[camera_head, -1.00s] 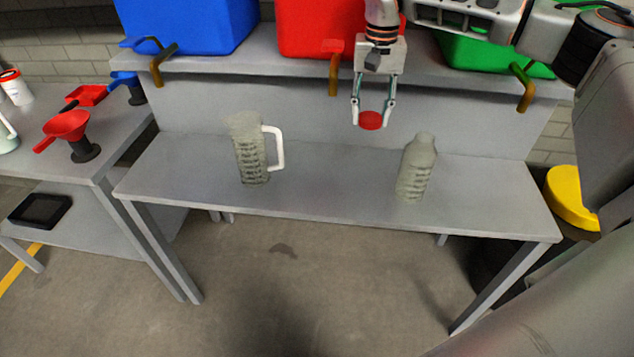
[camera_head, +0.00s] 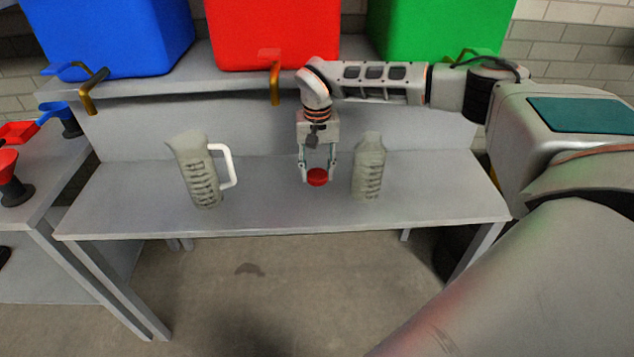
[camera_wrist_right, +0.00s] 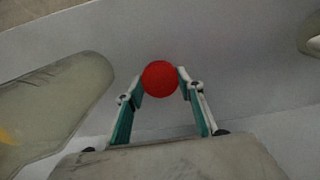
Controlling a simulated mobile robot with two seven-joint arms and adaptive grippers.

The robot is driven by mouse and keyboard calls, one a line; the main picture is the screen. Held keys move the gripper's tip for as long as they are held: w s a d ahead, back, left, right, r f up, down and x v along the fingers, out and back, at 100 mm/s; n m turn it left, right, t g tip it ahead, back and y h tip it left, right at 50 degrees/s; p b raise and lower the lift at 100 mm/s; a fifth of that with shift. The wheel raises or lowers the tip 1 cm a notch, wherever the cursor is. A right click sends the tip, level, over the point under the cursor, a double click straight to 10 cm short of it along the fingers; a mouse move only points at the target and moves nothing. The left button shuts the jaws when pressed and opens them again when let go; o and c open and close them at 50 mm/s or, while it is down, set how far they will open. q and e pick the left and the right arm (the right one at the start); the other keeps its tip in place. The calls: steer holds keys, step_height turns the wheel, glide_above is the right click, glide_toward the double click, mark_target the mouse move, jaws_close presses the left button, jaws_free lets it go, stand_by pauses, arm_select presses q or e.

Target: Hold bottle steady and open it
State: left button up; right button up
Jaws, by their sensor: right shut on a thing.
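A grey-green bottle (camera_head: 369,168) with dark markings stands upright on the grey table, its top without a cap. My right gripper (camera_head: 317,177) is shut on a round red cap (camera_head: 317,178) and holds it left of the bottle. In the right wrist view the red cap (camera_wrist_right: 160,79) sits between the two fingertips (camera_wrist_right: 160,82), and the bottle (camera_wrist_right: 50,110) shows large at the left. The cap is apart from the bottle. My left gripper is not in any view.
A measuring jug (camera_head: 200,172) with a white handle stands on the left of the table (camera_head: 290,215). Blue (camera_head: 110,35), red (camera_head: 275,30) and green (camera_head: 440,28) bins stand on the shelf behind. Red funnels (camera_head: 8,165) are on a side table.

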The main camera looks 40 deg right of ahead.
mark_target(317, 174)
steer(key=shift+f, duration=2)
steer(key=shift+f, duration=0.15)
steer(key=o, duration=1.2)
steer(key=shift+o, duration=0.2)
step_height(317, 174, up, 12)
steer(key=shift+r+p, duration=0.15)
steer(key=shift+p, duration=0.2)
